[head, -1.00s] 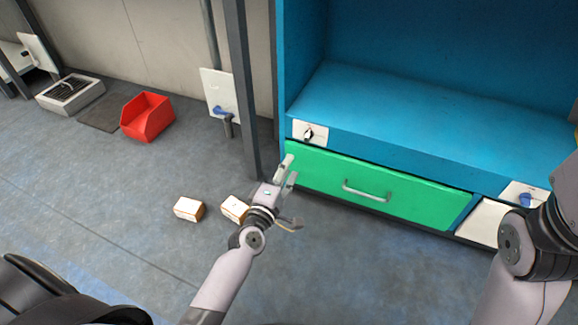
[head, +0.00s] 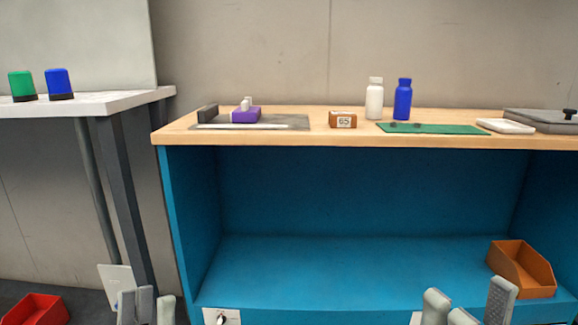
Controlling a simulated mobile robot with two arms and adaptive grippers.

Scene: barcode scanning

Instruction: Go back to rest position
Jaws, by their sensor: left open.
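My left gripper (head: 147,308) shows at the bottom edge left of the centre, with only its pale grey fingers in view. It is open and empty, in front of the lower left side of the blue workbench (head: 190,225). My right gripper (head: 468,308) shows at the bottom edge right of the centre, with its fingers apart and nothing between them. It is in front of the bench's lower shelf (head: 350,270). The arms behind both grippers are out of frame.
The wooden bench top holds an orange box marked 65 (head: 343,120), a white bottle (head: 374,100), a blue bottle (head: 403,100) and a green board (head: 430,129). An orange bin (head: 522,268) sits on the shelf. A red bin (head: 38,310) is at lower left.

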